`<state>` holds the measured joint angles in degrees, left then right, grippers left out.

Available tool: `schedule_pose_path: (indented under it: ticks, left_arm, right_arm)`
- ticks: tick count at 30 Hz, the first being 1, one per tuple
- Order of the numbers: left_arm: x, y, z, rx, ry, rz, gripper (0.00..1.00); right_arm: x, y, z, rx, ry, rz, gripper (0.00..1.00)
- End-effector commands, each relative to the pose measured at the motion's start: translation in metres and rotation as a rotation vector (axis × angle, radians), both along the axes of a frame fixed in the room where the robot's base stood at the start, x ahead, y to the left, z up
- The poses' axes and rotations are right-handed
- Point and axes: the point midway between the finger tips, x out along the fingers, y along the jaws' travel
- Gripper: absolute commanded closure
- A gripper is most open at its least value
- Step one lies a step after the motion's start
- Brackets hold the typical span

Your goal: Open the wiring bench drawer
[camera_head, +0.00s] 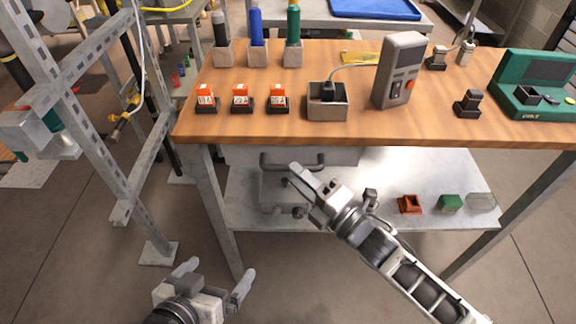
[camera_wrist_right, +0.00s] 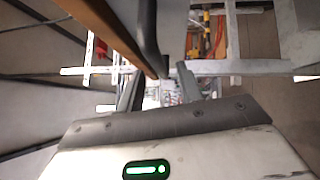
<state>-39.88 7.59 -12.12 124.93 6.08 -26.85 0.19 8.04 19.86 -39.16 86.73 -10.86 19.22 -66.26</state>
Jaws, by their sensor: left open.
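The wiring bench drawer (camera_head: 340,156) sits under the front edge of the wooden bench top, and its front looks closed. Its dark bar handle (camera_head: 276,167) runs across the front. My left gripper (camera_head: 216,276) is open and empty, low over the floor at left.
The bench top (camera_head: 365,130) carries orange-labelled blocks, coloured cylinders, a grey meter (camera_head: 400,70) and a green case (camera_head: 538,85). A lower shelf (camera_head: 370,214) holds small parts. A metal frame (camera_head: 100,130) stands left. The floor before the bench is clear.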

Motion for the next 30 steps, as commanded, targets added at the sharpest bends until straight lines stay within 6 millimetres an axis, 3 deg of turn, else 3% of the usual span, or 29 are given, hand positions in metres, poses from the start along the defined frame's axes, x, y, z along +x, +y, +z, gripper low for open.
schedule_pose_path:
  ticks: [6, 18, 19, 23, 30]
  left_arm:
    - [0.001, 0.0, -0.001, 0.001, -0.001, 0.0, 0.02]
    - [0.002, 0.0, 0.002, -0.001, -0.007, 0.0, 0.02]
    - [0.002, 0.0, 0.002, -0.002, -0.008, 0.0, 0.02]
    - [0.003, 0.0, 0.004, -0.003, -0.011, -0.001, 0.02]
    - [0.003, -0.001, 0.005, -0.003, -0.011, -0.001, 0.02]
  right_arm:
    - [0.021, 0.022, 0.004, 0.001, 0.0, 0.0, 0.64]
    - [0.027, 0.027, 0.005, 0.0, 0.001, 0.0, 0.64]
    - [0.027, 0.027, 0.005, 0.0, 0.001, 0.0, 0.67]
    - [0.026, 0.027, 0.005, 0.0, 0.001, 0.0, 1.0]
    - [0.024, 0.029, 0.005, 0.001, 0.001, 0.003, 1.0]
